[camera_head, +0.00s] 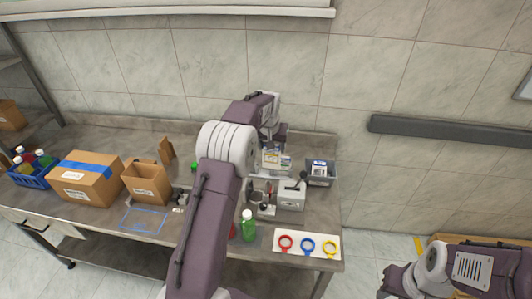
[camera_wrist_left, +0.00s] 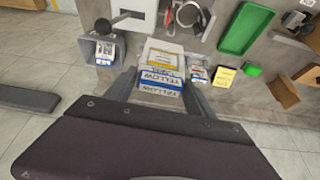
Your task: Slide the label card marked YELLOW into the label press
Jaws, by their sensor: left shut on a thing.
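My left gripper (camera_wrist_left: 160,84) is shut on a blue-edged label card (camera_wrist_left: 160,76) with YELLOW printed on it, and the card lies between its fingers. A yellow-edged piece (camera_wrist_left: 163,50) lies just beyond the held card. In the head view my left arm hides most of this gripper, and pale cards (camera_head: 272,161) show below it. The grey label press (camera_head: 290,196) with its black-knobbed lever stands to the front right of the gripper; it also shows at the top of the left wrist view (camera_wrist_left: 136,18). My right gripper (camera_head: 393,283) is at the bottom right, away from the table, its fingers unclear.
A grey bin (camera_head: 320,174) with cards stands right of the press. A white mat (camera_head: 307,243) carries red, blue and yellow rings. A green bottle (camera_head: 248,226) stands in front. A green tray (camera_wrist_left: 247,28) and brown boxes (camera_head: 89,179) are also on the bench.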

